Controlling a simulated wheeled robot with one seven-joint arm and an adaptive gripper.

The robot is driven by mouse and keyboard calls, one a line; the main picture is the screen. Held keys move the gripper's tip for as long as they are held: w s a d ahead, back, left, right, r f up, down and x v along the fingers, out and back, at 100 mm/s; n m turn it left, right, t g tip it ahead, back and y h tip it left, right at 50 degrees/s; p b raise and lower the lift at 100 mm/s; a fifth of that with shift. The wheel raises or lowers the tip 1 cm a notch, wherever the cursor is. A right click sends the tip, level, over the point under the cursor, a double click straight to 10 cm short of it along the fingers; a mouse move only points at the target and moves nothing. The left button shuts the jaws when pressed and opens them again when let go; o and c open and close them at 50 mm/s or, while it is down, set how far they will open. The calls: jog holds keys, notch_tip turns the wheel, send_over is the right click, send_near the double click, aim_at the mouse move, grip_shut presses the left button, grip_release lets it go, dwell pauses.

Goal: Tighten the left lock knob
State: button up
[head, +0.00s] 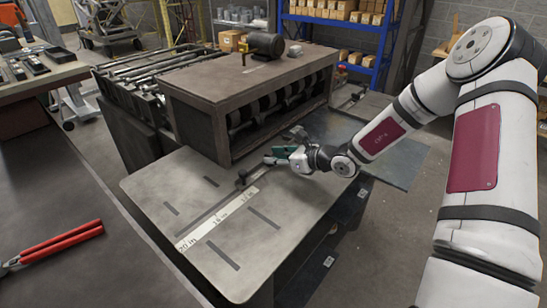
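A small dark knob (242,177) stands on the grey metal table (150,190) of the forming machine, at the upper end of a long slot beside a white inch scale (216,219). It seems to be a lock knob; its threads and how tight it is cannot be seen. My gripper (270,160) reaches in from the right, low over the table, its tip just up and right of the knob. A small gap seems to separate them. The fingers are too small to tell open from shut.
The machine's dark roller housing (245,90) rises behind my gripper, with a motor (265,44) on top. Several short slots mark the table. Red-handled pliers (55,245) lie on a dark bench at left. Blue shelving (340,30) stands behind.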

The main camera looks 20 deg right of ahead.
jog(key=shift+w+a+f, duration=0.2)
jog(key=shift+w+a, duration=0.1)
jog(key=shift+w, duration=0.1)
grip_shut()
jog(key=shift+a, duration=0.1)
jog(key=shift+s+a, duration=0.15)
jog(key=shift+m+h+p, duration=0.35)
jog(key=shift+m+h, duration=0.05)
grip_release()
jog(key=shift+a, duration=0.1)
jog(key=shift+d, duration=0.25)
